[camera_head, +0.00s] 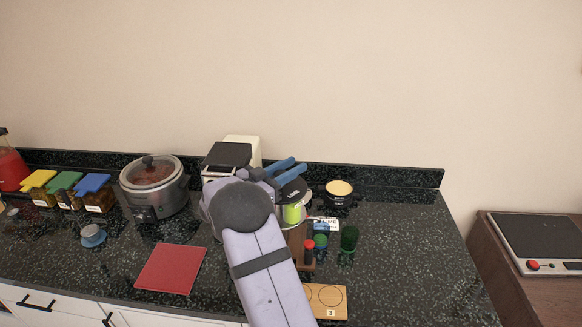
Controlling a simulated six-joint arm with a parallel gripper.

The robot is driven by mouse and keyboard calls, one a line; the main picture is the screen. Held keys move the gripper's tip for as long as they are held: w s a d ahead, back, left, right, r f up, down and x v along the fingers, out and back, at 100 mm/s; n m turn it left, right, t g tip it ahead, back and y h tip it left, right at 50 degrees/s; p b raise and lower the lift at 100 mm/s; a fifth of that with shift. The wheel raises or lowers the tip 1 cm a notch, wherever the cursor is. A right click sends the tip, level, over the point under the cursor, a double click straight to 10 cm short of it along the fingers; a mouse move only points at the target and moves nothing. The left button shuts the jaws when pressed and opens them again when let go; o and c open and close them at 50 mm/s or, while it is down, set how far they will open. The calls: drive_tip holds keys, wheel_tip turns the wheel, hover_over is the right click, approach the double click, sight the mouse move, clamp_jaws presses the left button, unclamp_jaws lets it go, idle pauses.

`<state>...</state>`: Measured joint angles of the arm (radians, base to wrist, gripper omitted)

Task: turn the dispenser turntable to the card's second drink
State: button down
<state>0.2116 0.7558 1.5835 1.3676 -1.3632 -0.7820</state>
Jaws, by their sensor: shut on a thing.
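The dispenser turntable (305,217) stands at the back centre of the counter, mostly hidden behind my arm. A bright green dispenser (291,214) with a dark, white-lettered top shows on it. My gripper (286,170) has blue fingers at the turntable's top. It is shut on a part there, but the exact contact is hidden. A small card (325,223) with white and blue areas and dark lettering stands just right of the turntable. Its full text is too small to read.
A red-topped piece (309,246), a green-topped piece (321,241) and a dark green cup (348,240) stand close in front. A numbered wooden board (327,300) lies nearer. A pot (152,187) and red mat (171,268) are left. The right counter is clear.

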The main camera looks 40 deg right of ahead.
sight(276, 176)
drive_tip(key=shift+r, duration=0.1)
drive_tip(key=c, duration=1.4)
unclamp_jaws()
drive_tip(key=a+b, duration=0.1)
drive_tip(key=a, duration=0.1)
drive_tip(key=a+b, duration=0.1)
drive_tip(key=a, duration=0.1)
drive_tip(key=a+b, duration=0.1)
drive_tip(key=a, duration=0.1)
drive_tip(key=shift+s+a, duration=0.25)
drive_tip(key=shift+a, duration=0.4)
